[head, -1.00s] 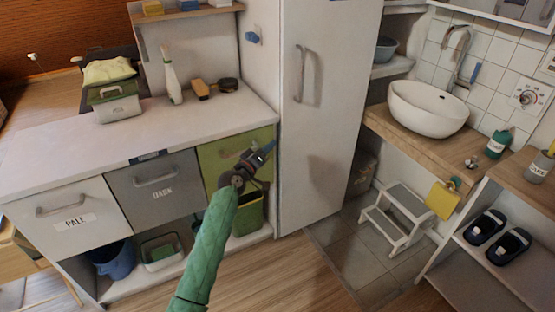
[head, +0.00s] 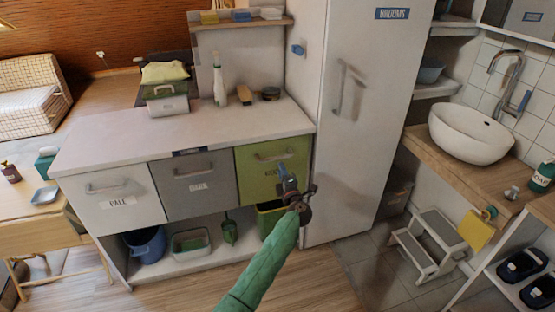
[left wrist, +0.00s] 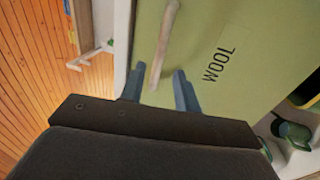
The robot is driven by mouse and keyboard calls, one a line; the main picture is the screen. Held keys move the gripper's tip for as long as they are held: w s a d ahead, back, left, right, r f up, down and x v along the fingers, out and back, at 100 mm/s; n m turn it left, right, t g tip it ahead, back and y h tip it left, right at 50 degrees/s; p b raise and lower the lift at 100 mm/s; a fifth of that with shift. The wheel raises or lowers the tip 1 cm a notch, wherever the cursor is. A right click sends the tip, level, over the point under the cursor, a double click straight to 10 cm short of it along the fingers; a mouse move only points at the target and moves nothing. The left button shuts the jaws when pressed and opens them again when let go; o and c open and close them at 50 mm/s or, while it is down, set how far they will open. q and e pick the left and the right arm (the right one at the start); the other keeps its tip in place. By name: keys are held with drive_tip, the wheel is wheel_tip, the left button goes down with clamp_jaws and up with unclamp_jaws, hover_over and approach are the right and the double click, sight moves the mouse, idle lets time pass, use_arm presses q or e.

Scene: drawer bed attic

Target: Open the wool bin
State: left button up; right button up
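The wool bin (head: 251,184) is the green front at the right end of the counter's row of bins, and it looks shut. Its pale bar handle (head: 275,156) runs across the upper part. My left gripper (head: 287,172) is in front of the bin's right half, just below the handle, and partly hides the label. In the left wrist view the two blue-grey fingers (left wrist: 160,72) are apart with nothing gripped. There the handle (left wrist: 167,40) runs down the green front (left wrist: 250,25), its lower end between the fingertips in the picture; I cannot tell the depth. My right gripper is not in view.
The grey dark bin (head: 190,200) and white pale bin (head: 135,215) are beside it. A tall white cabinet (head: 350,150) stands close on the right. An open shelf below holds a blue bucket (head: 148,246) and a green container (head: 265,217). Floor in front is clear.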

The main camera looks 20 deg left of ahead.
sight(276, 158)
use_arm(q)
drive_tip(key=p+x, duration=0.1)
drive_tip(key=x, duration=0.6)
drive_tip(key=shift+w+a, duration=0.2)
drive_tip(key=shift+a, duration=0.05)
clamp_jaws()
